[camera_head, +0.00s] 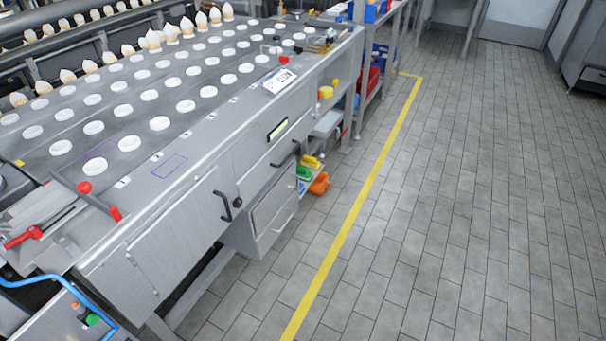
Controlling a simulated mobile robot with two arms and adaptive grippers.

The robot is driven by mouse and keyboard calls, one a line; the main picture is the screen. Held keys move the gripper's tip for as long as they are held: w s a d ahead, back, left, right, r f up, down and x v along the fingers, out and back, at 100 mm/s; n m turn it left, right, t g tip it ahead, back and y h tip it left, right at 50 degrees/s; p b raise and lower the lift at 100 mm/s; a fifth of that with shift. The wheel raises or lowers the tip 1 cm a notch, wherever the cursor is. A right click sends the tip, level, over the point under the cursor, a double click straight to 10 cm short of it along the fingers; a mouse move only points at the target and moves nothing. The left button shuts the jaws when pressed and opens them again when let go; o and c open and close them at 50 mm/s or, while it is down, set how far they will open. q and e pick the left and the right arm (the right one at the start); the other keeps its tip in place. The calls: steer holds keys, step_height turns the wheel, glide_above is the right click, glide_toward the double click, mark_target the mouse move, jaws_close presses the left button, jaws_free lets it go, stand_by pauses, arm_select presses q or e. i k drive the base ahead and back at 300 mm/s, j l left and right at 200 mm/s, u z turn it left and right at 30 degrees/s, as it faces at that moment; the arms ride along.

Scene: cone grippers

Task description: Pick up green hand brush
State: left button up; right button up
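A small green object (304,172), which looks like the green hand brush, sits low beside the drawer unit at the side of the machine. A yellow item (311,161) is just above it and an orange item (320,184) is just to its lower right. It is small in the picture, so its exact shape and support are hard to tell. Another green object (93,320) shows at the lower left near a blue hose. Neither of my grippers is in view.
The long steel machine (170,180) with rows of white discs fills the left side. Its drawer unit (270,212) juts out at the front. A yellow floor line (350,235) runs alongside. The tiled floor (460,200) to the right is clear. Shelving (372,65) stands beyond.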

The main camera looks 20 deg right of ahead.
mark_target(303, 172)
steer(key=i+l+u, duration=0.1)
steer(key=l, duration=0.25)
steer(key=i+l+u, duration=0.1)
steer(key=i+l, duration=0.15)
steer(key=l, duration=0.15)
steer(key=i+l+u, duration=0.1)
steer(key=l, duration=0.25)
steer(key=i, duration=0.1)
